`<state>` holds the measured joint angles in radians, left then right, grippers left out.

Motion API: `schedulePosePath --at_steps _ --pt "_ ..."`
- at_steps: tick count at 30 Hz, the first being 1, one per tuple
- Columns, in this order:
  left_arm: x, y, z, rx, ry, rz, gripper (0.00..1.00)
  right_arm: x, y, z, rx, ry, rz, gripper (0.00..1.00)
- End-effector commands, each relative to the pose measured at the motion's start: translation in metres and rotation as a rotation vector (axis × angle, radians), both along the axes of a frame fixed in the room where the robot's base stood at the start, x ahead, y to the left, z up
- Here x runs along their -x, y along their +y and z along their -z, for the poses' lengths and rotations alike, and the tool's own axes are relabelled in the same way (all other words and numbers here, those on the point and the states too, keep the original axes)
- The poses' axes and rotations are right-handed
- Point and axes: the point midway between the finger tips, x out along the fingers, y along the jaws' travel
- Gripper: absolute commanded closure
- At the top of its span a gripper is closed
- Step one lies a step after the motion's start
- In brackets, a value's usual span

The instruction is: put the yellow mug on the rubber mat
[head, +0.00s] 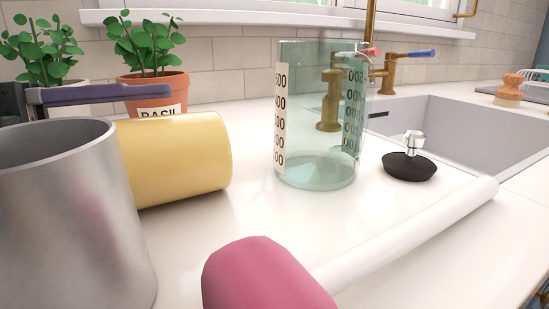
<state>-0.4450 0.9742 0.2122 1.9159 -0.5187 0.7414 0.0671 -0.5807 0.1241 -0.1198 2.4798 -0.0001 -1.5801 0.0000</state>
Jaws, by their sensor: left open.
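The yellow mug (178,160) appears to be the yellow cylinder lying on its side on the white counter at left. Its left end is hidden behind a grey metal pot, and no handle shows. My left gripper (108,94) comes in from the left edge, with a long purple-grey finger above and behind the mug. It is open; its other finger is hidden or cannot be made out. I cannot tell whether it touches the mug. My right gripper is not in view. I cannot clearly identify the rubber mat.
The metal pot (70,220) stands at front left. A pink-headed tool (262,275) with a white handle lies across the front. A clear measuring jar (318,165), black plug (409,166), sink (460,125), basil pot (155,92), another plant (40,50) and brush (509,90) surround the counter.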

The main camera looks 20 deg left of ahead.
Motion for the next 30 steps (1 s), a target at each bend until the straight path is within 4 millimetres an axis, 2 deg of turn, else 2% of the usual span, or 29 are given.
schedulePosePath --at_steps 6,14,27,30 --pt "-0.014 -0.018 0.001 0.000 -0.002 0.001 0.53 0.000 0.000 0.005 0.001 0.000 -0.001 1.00" --pt "-0.016 -0.020 0.001 -0.001 0.001 -0.001 0.53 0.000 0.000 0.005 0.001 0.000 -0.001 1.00" --pt "-0.016 -0.020 0.001 -0.001 0.001 -0.001 1.00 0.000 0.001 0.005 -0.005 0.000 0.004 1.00" --pt "-0.016 -0.020 0.001 -0.001 0.001 -0.001 1.00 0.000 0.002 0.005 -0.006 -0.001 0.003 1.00"
